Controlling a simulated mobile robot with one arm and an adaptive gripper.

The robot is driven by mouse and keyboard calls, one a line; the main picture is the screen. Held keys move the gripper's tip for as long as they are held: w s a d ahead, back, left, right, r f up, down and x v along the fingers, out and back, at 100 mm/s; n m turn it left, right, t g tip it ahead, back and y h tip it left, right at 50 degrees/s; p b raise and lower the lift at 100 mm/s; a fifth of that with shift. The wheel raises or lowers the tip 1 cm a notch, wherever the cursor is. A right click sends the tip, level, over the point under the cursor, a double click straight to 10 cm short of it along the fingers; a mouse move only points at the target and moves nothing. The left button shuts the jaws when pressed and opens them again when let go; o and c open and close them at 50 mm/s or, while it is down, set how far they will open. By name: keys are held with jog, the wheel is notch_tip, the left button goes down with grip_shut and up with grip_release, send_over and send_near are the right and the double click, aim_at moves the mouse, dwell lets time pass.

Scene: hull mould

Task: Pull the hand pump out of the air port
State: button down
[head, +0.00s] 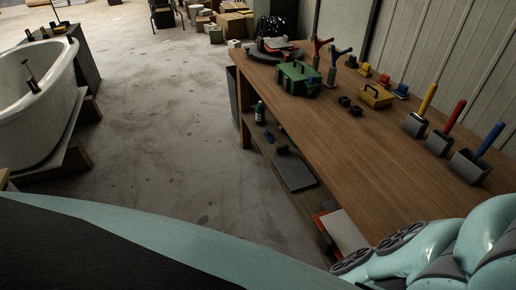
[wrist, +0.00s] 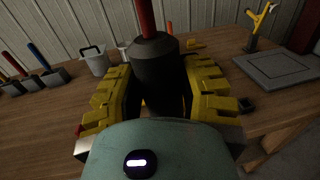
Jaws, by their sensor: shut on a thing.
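In the wrist view, my gripper (wrist: 157,88) has its yellow ridged fingers closed on both sides of a dark upright cylinder with a red rod on top. This looks like the hand pump (wrist: 154,58). The top of the rod is cut off by the picture edge. The lower end of the pump is hidden behind my gripper, so I cannot see the air port or tell whether the pump sits in it. My gripper is not visible in the head view.
The wooden workbench (head: 335,150) carries a green box (head: 297,78), a yellow box (head: 376,96) and grey holders with coloured handles (head: 437,143).

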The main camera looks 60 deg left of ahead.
jog(key=shift+r, duration=0.5)
jog(key=shift+r+p, duration=1.5)
jog(key=shift+p, duration=0.05)
jog(key=shift+f, duration=0.1)
